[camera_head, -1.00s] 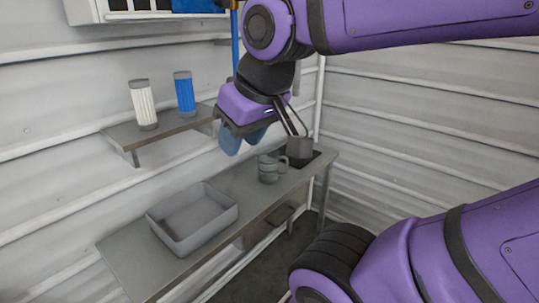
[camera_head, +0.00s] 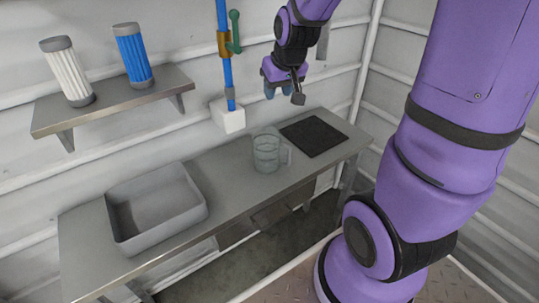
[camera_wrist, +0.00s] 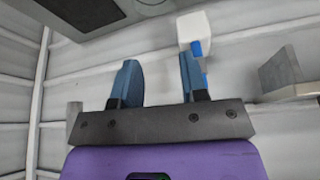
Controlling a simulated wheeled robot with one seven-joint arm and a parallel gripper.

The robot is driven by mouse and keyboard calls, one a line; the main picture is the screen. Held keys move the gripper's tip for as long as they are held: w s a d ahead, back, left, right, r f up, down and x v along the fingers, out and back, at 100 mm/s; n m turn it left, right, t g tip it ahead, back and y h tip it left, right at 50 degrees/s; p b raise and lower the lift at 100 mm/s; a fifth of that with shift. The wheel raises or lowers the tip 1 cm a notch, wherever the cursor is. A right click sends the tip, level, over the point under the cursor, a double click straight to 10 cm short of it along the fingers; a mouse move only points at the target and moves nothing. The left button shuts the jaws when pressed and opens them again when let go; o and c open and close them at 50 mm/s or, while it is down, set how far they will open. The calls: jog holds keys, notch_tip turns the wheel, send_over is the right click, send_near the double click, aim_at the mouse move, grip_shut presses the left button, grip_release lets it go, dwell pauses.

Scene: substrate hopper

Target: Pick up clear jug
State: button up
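The clear jug (camera_head: 266,152), see-through and greenish with a handle on its right, stands upright on the grey bench (camera_head: 225,180) in the head view. A greyish shape at the top edge of the wrist view may be part of it; it is too cut off to be sure. My gripper (camera_head: 280,88) is above and behind the jug in the head view, apart from it. In the wrist view, my gripper (camera_wrist: 157,65) has its two blue fingers spread, with nothing between them.
A grey open bin (camera_head: 207,207) sits left of the jug, and a dark mat (camera_head: 314,136) lies to its right. A white block (camera_head: 228,115) with a blue pipe (camera_head: 222,65) is behind. A wall shelf (camera_head: 60,115) holds a white canister (camera_head: 67,72) and a blue one (camera_head: 133,55).

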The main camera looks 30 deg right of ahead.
jog(key=m, duration=0.1)
send_near(279, 137)
jog(key=shift+g, duration=0.3)
jog(key=shift+x, duration=4.9)
jog(key=shift+w+a, duration=0.1)
jog(key=shift+w, duration=0.05)
jog(key=shift+r, duration=0.1)
grip_shut()
